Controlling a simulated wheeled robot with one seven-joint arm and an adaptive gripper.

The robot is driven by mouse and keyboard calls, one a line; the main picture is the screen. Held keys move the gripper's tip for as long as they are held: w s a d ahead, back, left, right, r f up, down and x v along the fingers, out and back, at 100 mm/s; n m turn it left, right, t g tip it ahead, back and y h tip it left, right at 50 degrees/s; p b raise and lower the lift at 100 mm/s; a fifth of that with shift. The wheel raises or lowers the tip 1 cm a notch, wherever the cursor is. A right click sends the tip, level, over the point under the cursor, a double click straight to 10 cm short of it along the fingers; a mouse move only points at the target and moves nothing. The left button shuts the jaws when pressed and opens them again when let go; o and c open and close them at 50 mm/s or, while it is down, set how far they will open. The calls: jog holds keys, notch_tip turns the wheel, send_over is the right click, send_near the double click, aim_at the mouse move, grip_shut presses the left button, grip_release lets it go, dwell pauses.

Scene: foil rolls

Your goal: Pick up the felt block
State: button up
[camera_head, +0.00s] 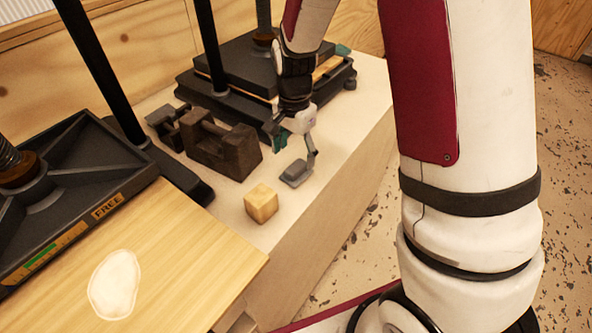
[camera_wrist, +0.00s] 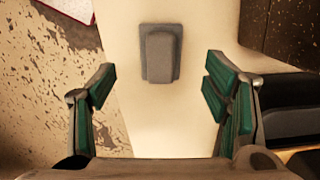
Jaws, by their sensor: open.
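The felt block (camera_head: 296,174) is a small grey piece lying on the pale bench top near its right edge. In the wrist view the felt block (camera_wrist: 160,53) shows as a flat grey base with a narrower raised part, upright in the picture and just ahead of the fingertips. My gripper (camera_head: 295,147) is above and close behind it, pointing down. In the wrist view my gripper (camera_wrist: 160,90) is open, with green-padded fingers at left and right and nothing between them.
A wooden cube (camera_head: 262,203) stands near the bench's front edge. A dark brown notched block (camera_head: 222,148) sits left of my gripper. Black press stands rise behind and at left. A wooden board (camera_head: 170,255) with a whitish patch (camera_head: 114,284) lies at front left.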

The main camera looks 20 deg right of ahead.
aim_at(296, 166)
jog(key=shift+w+d+f, duration=0.15)
jog(key=shift+f, duration=1.45)
jog(key=shift+w+d+f, duration=0.1)
jog(key=shift+f, duration=1.45)
jog(key=c, duration=1.2)
